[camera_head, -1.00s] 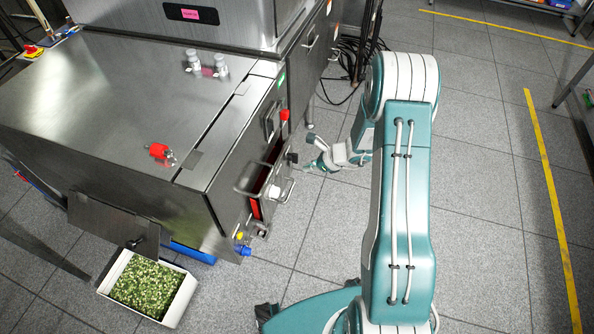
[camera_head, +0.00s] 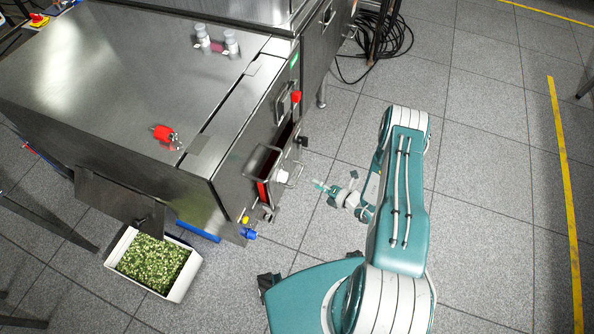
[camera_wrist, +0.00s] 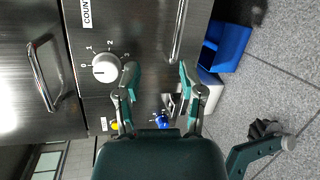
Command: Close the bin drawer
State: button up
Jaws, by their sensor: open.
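The bin drawer (camera_head: 262,188) shows in the head view as a red-sided part at the front of the steel machine, with a dark gap beside it and a bracket handle near it. It looks partly open, but how far I cannot tell. My gripper (camera_head: 334,188) is to the right of the drawer, apart from it, with free space between. In the wrist view my gripper (camera_wrist: 157,75) is open and empty, its fingers spread before a steel panel with a white numbered knob (camera_wrist: 106,68). A handle (camera_wrist: 46,75) is at the left and another handle (camera_wrist: 179,32) at the upper middle.
A white bin of green pieces (camera_head: 125,243) stands on the floor at the machine's left end. A blue container (camera_wrist: 229,46) shows in the wrist view. Black cables (camera_head: 385,42) lie coiled behind. The tiled floor right of my arm is clear.

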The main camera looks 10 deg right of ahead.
aim_at(299, 175)
jog(key=w+a+f+m, duration=0.1)
jog(key=w, duration=0.1)
jog(key=w+a+f+m+t, duration=0.1)
jog(key=w+a+f, duration=0.1)
jog(key=w, duration=0.1)
jog(key=w+a+f+m+h, duration=0.1)
jog(key=w+a+f, duration=0.1)
jog(key=shift+w+t, duration=0.3)
jog(key=shift+w, duration=0.1)
jog(key=shift+r, duration=0.1)
jog(key=shift+c, duration=0.3)
grip_shut()
